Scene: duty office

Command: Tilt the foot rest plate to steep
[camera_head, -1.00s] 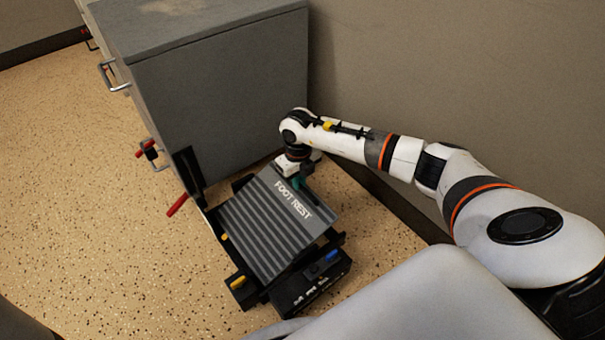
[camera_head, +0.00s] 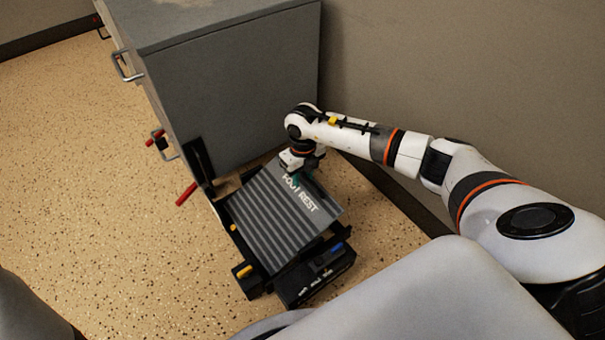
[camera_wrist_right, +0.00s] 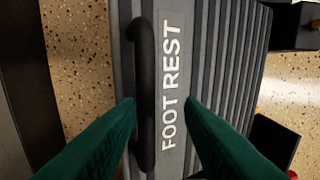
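The foot rest stands on the floor beside the grey cabinet. Its ribbed grey plate (camera_head: 275,222) lies tilted and carries white FOOT REST lettering. In the right wrist view the plate (camera_wrist_right: 213,75) fills the middle, with a black bar handle (camera_wrist_right: 146,60) along its edge beside the lettering. My right gripper (camera_wrist_right: 160,103) has its two green fingers apart, one on each side of the handle's lower part, which lies nearer the left finger. I cannot tell whether they touch it. In the head view the right gripper (camera_head: 296,178) is at the plate's far edge, its fingertips mostly hidden. My left gripper is out of view.
The grey cabinet (camera_head: 235,90) stands close behind the foot rest, and the wall (camera_head: 440,80) runs along the right. A black box with a blue part (camera_head: 318,275) sits at the foot rest's near side. Red-handled parts (camera_head: 186,194) stick out at the left. Speckled floor is clear at left.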

